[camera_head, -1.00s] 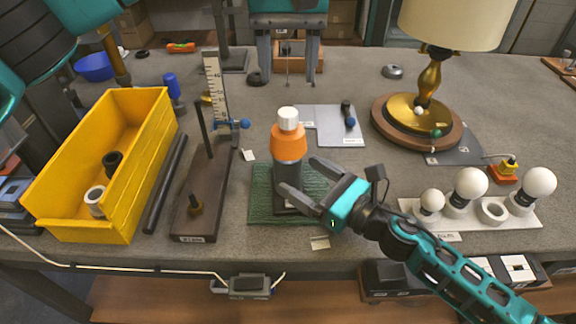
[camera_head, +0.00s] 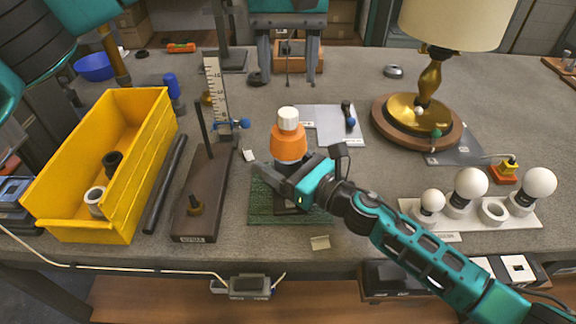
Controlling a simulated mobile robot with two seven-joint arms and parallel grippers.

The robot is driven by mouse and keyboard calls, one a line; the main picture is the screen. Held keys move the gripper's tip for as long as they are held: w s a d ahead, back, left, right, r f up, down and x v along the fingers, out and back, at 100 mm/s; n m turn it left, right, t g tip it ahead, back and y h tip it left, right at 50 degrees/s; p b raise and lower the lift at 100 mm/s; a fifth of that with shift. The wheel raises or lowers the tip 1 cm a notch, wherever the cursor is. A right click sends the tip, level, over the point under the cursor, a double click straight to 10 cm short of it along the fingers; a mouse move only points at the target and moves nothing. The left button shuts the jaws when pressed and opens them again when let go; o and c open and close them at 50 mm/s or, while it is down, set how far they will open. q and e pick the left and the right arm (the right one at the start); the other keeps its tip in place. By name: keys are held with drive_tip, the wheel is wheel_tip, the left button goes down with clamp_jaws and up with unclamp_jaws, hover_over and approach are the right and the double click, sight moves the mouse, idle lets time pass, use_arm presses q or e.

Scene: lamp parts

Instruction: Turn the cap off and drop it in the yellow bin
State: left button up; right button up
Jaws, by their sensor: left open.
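A bottle with a white cap (camera_head: 288,116), an orange upper part (camera_head: 288,142) and a dark grey body stands upright on a green mat (camera_head: 262,207). The cap is on the bottle. My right gripper (camera_head: 276,175) is at the grey body, below the orange part. One finger crosses in front of the body; the other is largely hidden, so its closure is unclear. My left gripper (camera_head: 287,72) hangs at the top centre, fingers down, apart and empty, well behind the bottle. The yellow bin (camera_head: 85,228) stands at the left with a black ring and a white ring inside.
A brown stand with a scale (camera_head: 215,90) and a dark rod lie between bin and bottle. A brass lamp (camera_head: 428,85) stands at the back right. Bulbs on a white tray (camera_head: 465,217) sit at the right. A grey plate (camera_head: 335,128) lies behind the bottle.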

sight(288, 111)
clamp_jaws()
use_arm(q)
drive_tip(key=m, duration=1.8)
drive_tip(key=shift+m, duration=0.4)
drive_tip(key=m, duration=0.5)
drive_tip(key=shift+m, duration=0.3)
drive_tip(key=m, duration=1.5)
drive_tip(key=shift+m, duration=0.3)
drive_tip(key=shift+f+m, duration=0.3)
wheel_tip(288, 111, down, 7)
drive_tip(key=shift+f, duration=0.2)
drive_tip(key=shift+c, duration=0.2)
